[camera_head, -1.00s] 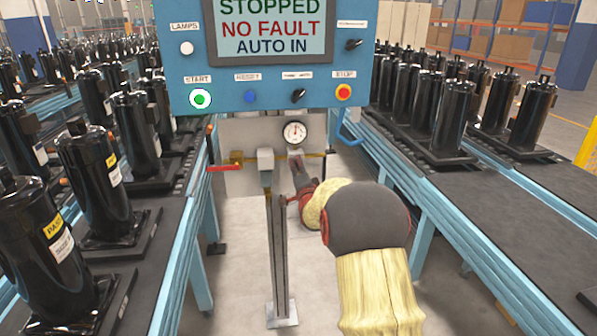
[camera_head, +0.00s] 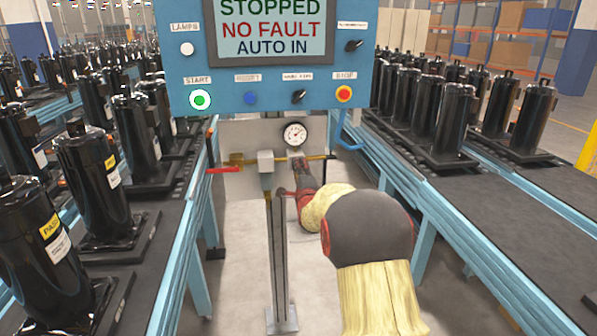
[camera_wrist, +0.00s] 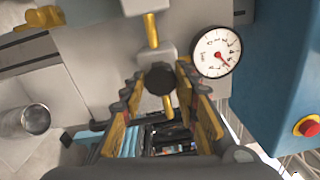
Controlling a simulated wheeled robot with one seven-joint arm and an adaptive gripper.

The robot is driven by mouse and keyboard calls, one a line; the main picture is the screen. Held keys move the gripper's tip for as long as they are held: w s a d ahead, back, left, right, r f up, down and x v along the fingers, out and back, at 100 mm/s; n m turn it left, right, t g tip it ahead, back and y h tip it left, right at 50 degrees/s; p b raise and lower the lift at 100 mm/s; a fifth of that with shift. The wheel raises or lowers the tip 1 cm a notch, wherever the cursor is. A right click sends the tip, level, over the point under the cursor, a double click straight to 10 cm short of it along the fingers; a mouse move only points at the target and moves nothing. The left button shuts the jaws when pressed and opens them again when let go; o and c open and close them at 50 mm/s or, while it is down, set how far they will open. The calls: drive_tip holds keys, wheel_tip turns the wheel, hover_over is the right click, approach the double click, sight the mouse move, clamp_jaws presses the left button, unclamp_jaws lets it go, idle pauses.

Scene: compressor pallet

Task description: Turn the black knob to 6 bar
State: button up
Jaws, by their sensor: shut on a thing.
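The round black knob (camera_wrist: 161,78) sits on the regulator under the gauge, in the middle of the wrist view. My gripper (camera_wrist: 160,88) has one finger on each side of the knob and is shut on it. In the head view my gripper (camera_head: 298,166) is at the pipe, just below the gauge, and hides the knob. The white pressure gauge (camera_wrist: 217,51) is right of the knob in the wrist view. Its red needle points to the lower right there, but the exact figure is too small to read. The gauge also shows in the head view (camera_head: 295,134).
The blue control panel (camera_head: 270,85) hangs above the gauge, with a screen and buttons. A grey post (camera_head: 280,260) stands left of my arm. A red-handled valve (camera_head: 225,169) is left on the pipe. Conveyors with black compressors (camera_head: 450,125) flank both sides.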

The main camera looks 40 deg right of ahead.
idle(0.3)
drive_tip(key=o, duration=1.1)
drive_tip(key=shift+o, duration=0.3)
drive_tip(key=v, duration=1.2)
drive_tip(key=shift+d, duration=0.1)
